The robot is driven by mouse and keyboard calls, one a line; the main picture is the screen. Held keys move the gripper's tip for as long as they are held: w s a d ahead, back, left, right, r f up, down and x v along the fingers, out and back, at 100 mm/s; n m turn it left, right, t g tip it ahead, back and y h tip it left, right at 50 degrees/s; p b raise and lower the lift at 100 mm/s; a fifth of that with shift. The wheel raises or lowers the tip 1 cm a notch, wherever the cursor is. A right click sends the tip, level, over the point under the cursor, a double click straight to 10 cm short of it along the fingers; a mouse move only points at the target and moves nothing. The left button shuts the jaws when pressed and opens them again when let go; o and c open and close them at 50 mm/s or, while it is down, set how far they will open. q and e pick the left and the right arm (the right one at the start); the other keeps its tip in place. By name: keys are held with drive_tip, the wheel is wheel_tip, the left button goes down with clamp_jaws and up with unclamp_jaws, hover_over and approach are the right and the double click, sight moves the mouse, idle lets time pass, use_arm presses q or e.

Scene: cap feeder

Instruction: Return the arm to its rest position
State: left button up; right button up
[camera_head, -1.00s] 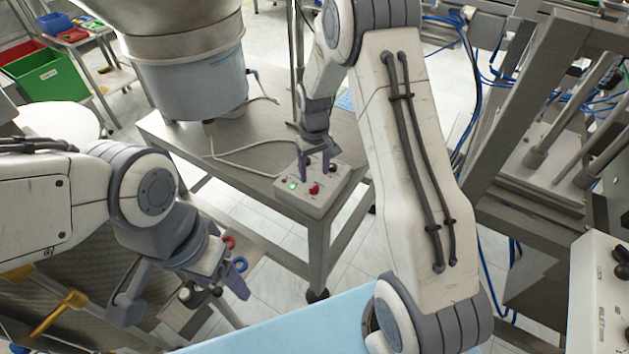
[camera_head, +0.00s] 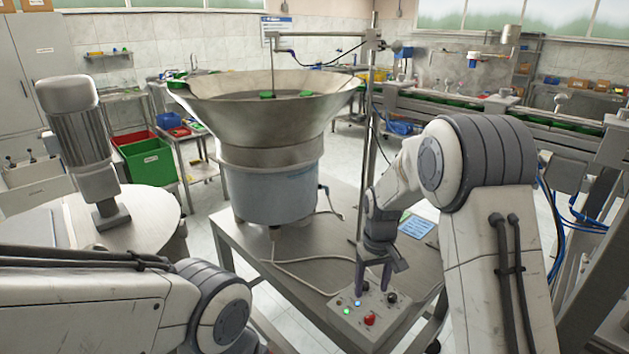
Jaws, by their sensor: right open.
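My right arm (camera_head: 490,215) reaches in from the right. Its gripper (camera_head: 372,290) points down, open and empty, just above the back of the grey control box (camera_head: 382,328). The fingers look clear of the box, though the exact gap is hard to judge. My left arm (camera_head: 90,305) lies across the lower left. Its gripper is out of the frame.
The metal table (camera_head: 290,247) carries the control box and a large bowl feeder (camera_head: 265,125) on a blue-grey drum. A thin upright post (camera_head: 368,120) stands right behind my right gripper. A round table (camera_head: 150,215) is at left, a conveyor (camera_head: 480,115) at back right.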

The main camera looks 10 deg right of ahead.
drive_tip(key=s+a+r+n, duration=0.2)
drive_tip(key=s+a+r, duration=0.4)
drive_tip(key=s, duration=0.4)
drive_tip(key=s+a+r+n, duration=0.2)
drive_tip(key=s+a+r, duration=0.2)
drive_tip(key=s+a, duration=0.5)
drive_tip(key=s+n+y, duration=0.1)
drive_tip(key=s, duration=0.9)
drive_tip(key=shift+s+d+n, duration=0.15)
drive_tip(key=shift+d+n, duration=0.15)
drive_tip(key=shift+n, duration=0.1)
